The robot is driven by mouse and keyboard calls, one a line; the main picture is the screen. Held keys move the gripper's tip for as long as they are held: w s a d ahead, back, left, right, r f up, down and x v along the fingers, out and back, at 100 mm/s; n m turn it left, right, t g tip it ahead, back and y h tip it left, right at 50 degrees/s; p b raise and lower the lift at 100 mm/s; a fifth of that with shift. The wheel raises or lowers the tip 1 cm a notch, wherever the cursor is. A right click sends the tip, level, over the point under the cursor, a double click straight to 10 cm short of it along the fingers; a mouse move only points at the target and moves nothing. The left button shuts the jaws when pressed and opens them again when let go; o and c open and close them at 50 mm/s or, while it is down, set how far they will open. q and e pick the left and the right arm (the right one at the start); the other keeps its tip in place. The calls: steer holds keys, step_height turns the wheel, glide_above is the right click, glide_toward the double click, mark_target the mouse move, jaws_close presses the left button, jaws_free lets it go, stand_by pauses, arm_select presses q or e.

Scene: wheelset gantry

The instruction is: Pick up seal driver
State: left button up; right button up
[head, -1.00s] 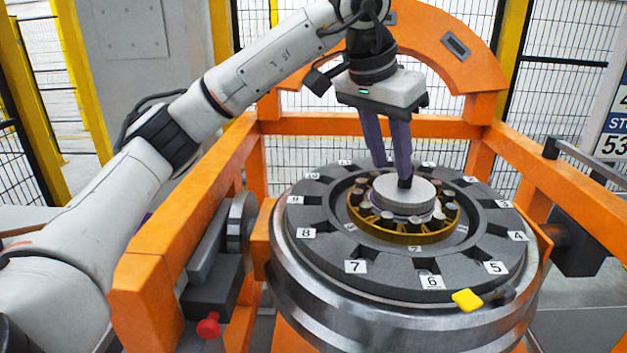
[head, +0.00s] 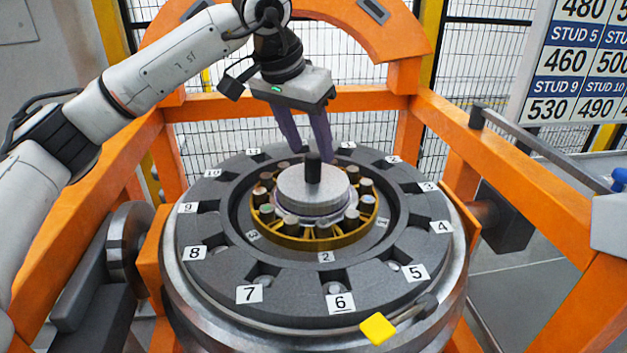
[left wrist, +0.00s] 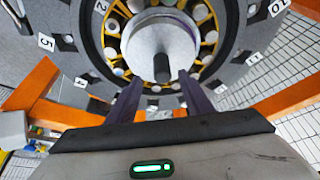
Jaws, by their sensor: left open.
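The seal driver, a round silver disc (head: 312,188) with an upright black handle (head: 313,168), sits at the centre of the bearing with its gold cage (head: 325,240). It also shows in the left wrist view (left wrist: 145,45), its handle pointing toward the camera. My left gripper (head: 311,155) is open, its two purple fingers pointing down close to the handle's top. In the left wrist view the fingertips (left wrist: 160,84) lie either side of the handle's line; no contact is visible.
The dark numbered ring (head: 220,255) surrounds the bearing. A yellow-ended tool (head: 378,328) lies on its front rim. Orange gantry beams (head: 530,190) flank both sides, with an orange arch (head: 350,30) behind. A stud number board (head: 580,65) stands at right.

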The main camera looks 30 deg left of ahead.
mark_target(312, 155)
arm_select(q)
steer(key=x, duration=0.3)
steer(key=shift+w+a+f+p, duration=0.1)
steer(key=shift+a+f+p, duration=0.15)
steer(key=shift+f+p, duration=0.1)
steer(key=shift+w+f, duration=0.3)
steer(key=shift+f, duration=0.25)
steer(key=shift+r, duration=0.1)
jaws_close()
arm_select(e)
steer(key=shift+w+r, duration=0.55)
steer(key=shift+r, duration=0.2)
